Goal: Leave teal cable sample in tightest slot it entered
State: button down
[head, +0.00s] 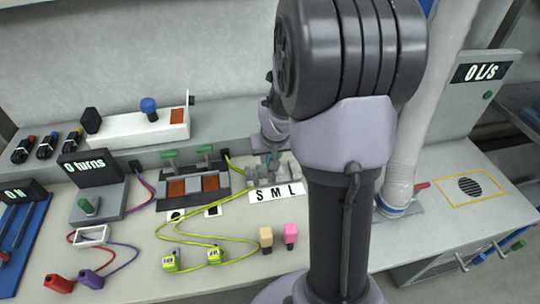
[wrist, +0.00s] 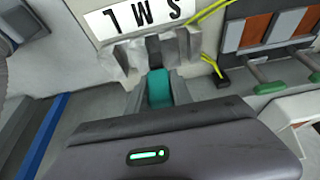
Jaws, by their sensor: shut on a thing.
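The teal cable sample (wrist: 159,88) is held between the fingers of my gripper (wrist: 158,80), which is shut on it. The grey slot block (wrist: 186,50) stands just beyond it in the wrist view. A white S M L label (wrist: 140,16) lies along the block's far side and reads upside down there. The teal sample lines up with the dark middle gap, near the M. I cannot tell whether its end is inside a slot. In the head view, the label (head: 277,192) lies in front of the block, and my arm hides much of the block.
A yellow cable (head: 200,241) with two tagged plugs loops across the table at left. A grey fixture with brown pads (head: 192,186) is left of the slots. A pale hose (head: 425,120) rises at right.

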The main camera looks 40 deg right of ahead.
jog(key=shift+f+b, duration=1.35)
jog(key=shift+f, duration=0.2)
jog(key=c, duration=1.1)
grip_release()
jog(key=shift+o, duration=0.2)
jog(key=p+v, duration=0.7)
jog(key=v, duration=1)
jog(key=shift+r+p, duration=0.25)
jog(key=shift+p, duration=0.1)
jog(key=s+a+r+y, duration=0.1)
jog(key=s+a+r, duration=0.2)
jog(key=a, duration=0.4)
jog(key=s+a+r+t+y, duration=0.1)
jog(key=s+a+r, duration=0.2)
jog(key=s+a, duration=0.2)
jog(key=s+a+r+y, duration=0.2)
jog(key=s+a+r, duration=0.1)
jog(key=a, duration=0.7)
jog(key=shift+s+a+n+t, duration=0.2)
jog(key=shift+s+n+t, duration=0.15)
jog(key=shift+s, duration=0.3)
